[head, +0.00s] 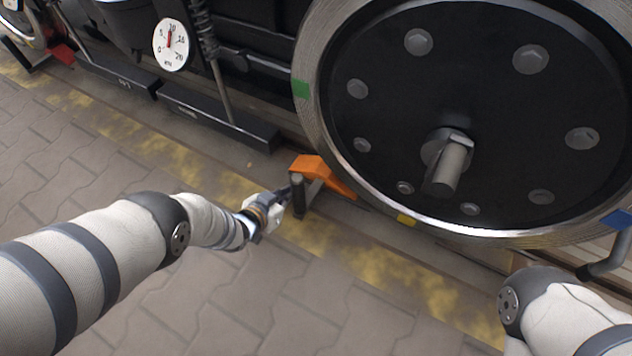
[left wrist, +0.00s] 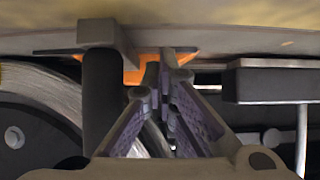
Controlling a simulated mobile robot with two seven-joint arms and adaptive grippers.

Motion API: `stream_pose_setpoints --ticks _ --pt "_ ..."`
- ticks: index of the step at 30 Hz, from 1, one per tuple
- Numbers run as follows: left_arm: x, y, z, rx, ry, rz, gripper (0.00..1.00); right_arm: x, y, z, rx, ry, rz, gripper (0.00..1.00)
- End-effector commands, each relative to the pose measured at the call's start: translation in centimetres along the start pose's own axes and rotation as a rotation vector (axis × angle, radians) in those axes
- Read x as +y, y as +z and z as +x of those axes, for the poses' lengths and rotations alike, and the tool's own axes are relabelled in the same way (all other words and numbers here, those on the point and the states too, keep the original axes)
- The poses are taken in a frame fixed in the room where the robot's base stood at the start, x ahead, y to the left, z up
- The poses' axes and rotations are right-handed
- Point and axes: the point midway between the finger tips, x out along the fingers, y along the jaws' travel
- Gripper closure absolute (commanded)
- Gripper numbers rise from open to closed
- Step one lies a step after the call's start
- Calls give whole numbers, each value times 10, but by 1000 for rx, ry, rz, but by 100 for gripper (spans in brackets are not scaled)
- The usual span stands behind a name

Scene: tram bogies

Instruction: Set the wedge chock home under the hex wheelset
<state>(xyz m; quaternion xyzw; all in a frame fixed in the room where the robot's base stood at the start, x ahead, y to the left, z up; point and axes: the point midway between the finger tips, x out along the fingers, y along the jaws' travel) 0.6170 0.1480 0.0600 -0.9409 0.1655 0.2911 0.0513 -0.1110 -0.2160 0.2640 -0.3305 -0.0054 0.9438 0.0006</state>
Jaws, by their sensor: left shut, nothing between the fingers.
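The wedge chock (head: 312,168) is orange with a grey upright handle (head: 299,198). It sits on the ground at the lower left of the hex wheelset (head: 400,100), its thin end reaching in by the rim; I cannot tell whether it touches. My left gripper (head: 287,194) is shut and empty, its fingertips close beside the handle. In the left wrist view the closed fingertips (left wrist: 163,82) lie in front of the orange chock (left wrist: 131,72), with the dark handle (left wrist: 101,100) to their left. My right gripper is not in view; only its arm shows at lower right.
Black bogie blocks (head: 218,117) and a white dial (head: 171,45) stand left of the wheel. A red chock (head: 62,53) lies by another wheel at far left. A worn yellow line (head: 150,145) runs along the paving. The paving in front is clear.

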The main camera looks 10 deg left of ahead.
Motion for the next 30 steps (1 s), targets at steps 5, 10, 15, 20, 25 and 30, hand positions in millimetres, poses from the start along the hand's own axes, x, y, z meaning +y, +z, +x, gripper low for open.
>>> stream_pose_setpoints --ticks 5,10,15,20,25,30 --pt "4 0 0 0 1 0 100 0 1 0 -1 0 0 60" --pt "14 0 0 0 2 -1 100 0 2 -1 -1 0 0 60" --pt "22 0 0 0 1 -1 100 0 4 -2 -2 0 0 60" --pt "30 0 0 0 2 -1 100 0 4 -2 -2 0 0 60" --pt "38 0 0 0 2 0 100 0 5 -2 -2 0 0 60" --pt "41 0 0 0 1 0 100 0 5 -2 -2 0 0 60"
